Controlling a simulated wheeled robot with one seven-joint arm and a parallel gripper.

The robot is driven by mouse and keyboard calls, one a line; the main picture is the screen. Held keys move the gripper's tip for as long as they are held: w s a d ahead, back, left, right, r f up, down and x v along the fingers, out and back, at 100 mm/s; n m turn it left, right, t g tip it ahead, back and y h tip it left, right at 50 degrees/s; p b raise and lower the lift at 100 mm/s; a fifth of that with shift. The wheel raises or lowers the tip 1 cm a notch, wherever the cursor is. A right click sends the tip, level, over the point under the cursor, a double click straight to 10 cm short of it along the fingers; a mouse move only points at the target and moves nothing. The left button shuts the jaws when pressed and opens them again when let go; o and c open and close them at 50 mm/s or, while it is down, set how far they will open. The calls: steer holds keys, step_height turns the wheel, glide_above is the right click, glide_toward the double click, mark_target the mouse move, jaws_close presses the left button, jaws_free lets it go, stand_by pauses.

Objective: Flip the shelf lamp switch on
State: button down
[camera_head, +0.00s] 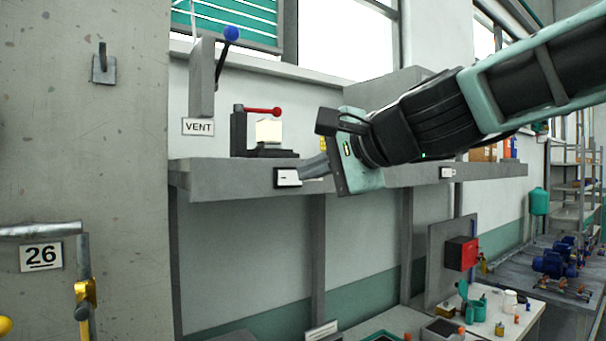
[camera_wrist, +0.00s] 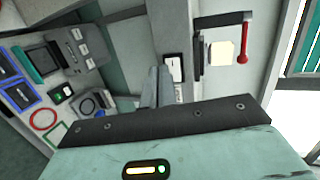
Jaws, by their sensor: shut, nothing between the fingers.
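A small white switch (camera_head: 288,178) in a dark frame sits on the front edge of the grey shelf (camera_head: 235,182). I take it for the shelf lamp switch. It also shows in the wrist view (camera_wrist: 175,70), just right of my fingertips. My gripper (camera_head: 303,173) is shut and empty, its fingers pointing left at the switch's right side. In the wrist view my gripper (camera_wrist: 158,70) also shows its fingers together. The tips are close to the switch; I cannot tell whether they touch it. The switch's on or off position is too small to tell.
On the shelf stands a device with a red lever (camera_head: 263,111) and a pale glowing block. A blue-knobbed lever (camera_head: 231,34) rises above the VENT sign (camera_head: 198,127). Another small plate (camera_head: 447,172) is farther right on the shelf edge. A bench with several items lies below.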

steer(key=s, duration=0.1)
steer(key=s+d+r, duration=0.1)
steer(key=s, duration=0.1)
steer(key=s+d, duration=0.1)
steer(key=shift+s+r+p, duration=0.15)
steer(key=shift+r+p, duration=0.1)
steer(key=shift+p, duration=0.05)
steer(key=s+a+f+n+g+h+b, duration=0.1)
steer(key=s+f+n+g+b, duration=0.15)
steer(key=f, duration=0.55)
steer(key=s+a+f+n+g+h+b, duration=0.1)
steer(key=s+f+n, duration=0.2)
steer(key=f, duration=0.5)
steer(key=s+d+f+n+g+h+b, duration=0.1)
steer(key=s+d+f+n, duration=0.3)
steer(key=f, duration=0.5)
steer(key=s+d+f+n+g+h+b, duration=0.2)
steer(key=s+d+f+n+g+h, duration=0.1)
steer(key=s+f, duration=0.4)
steer(key=s+d+f+n+g+h+b, duration=0.1)
steer(key=s+d+f+n+g+h, duration=0.2)
steer(key=f, duration=0.8)
steer(key=s+d+n, duration=0.2)
steer(key=s, duration=0.1)
steer(key=shift+f+b, duration=0.25)
steer(key=shift+b, duration=0.1)
